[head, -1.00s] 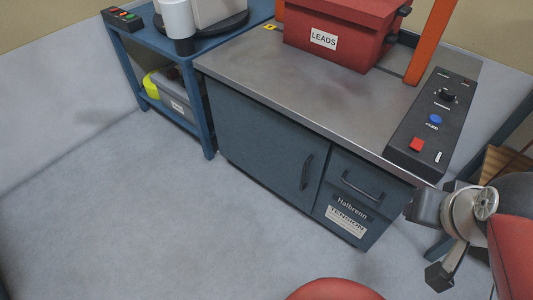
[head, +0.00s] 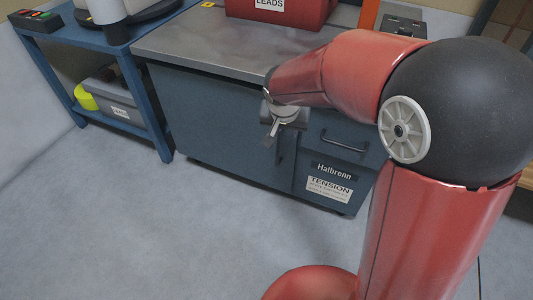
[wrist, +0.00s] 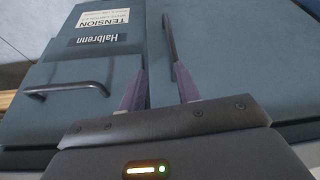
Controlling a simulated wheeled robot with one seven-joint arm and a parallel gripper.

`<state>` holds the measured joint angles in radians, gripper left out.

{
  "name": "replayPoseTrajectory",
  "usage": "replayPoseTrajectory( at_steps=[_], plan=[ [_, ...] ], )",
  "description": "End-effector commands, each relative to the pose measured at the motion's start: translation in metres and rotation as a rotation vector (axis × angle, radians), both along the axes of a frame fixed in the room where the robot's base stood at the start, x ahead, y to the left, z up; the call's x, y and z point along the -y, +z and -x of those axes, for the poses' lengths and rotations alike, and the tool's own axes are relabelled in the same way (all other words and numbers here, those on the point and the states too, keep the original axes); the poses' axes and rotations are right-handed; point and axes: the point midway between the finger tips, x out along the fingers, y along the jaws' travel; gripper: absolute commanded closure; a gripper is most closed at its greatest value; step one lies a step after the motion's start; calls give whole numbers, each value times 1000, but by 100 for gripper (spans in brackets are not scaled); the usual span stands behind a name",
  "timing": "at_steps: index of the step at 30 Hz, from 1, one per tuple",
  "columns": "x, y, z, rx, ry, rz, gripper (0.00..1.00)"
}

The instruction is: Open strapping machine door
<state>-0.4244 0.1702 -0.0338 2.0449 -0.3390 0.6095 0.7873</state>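The strapping machine's blue-grey door (head: 215,122) is closed flush with the cabinet front in the head view. Its dark vertical handle (wrist: 169,38) shows in the wrist view just beyond my fingertips, nearer the right finger. In the head view the handle's lower part (head: 279,152) shows below my gripper, and the rest is hidden behind it. My gripper (head: 271,132) is in front of the door's right edge. In the wrist view my gripper (wrist: 155,82) has its two purple fingers apart, with nothing held. I cannot tell whether the right finger touches the handle.
A drawer with a horizontal handle (head: 343,143) is right of the door, above a TENSION label (head: 329,189). A red LEADS bin (head: 280,12) sits on the machine's top. A blue shelf table (head: 110,105) stands at left. The floor in front is clear.

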Motion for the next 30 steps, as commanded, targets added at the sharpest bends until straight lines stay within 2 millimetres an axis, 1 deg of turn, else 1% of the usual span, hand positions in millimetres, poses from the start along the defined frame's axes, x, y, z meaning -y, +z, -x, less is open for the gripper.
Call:
replayPoseTrajectory(
  at_steps=[1,5,8,15,18,23,30],
  plan=[
    [-8,-15,-5,-3,1,2,67],
    [-16,-27,-12,-2,-4,0,67],
    [-16,-36,-15,-4,-6,1,67],
    [-13,-72,-29,-5,-7,1,67],
    [-12,-84,-34,-4,-7,2,67],
    [-11,-94,-39,-3,-6,0,67],
    [-11,-95,-40,-2,-5,0,67]
  ],
)
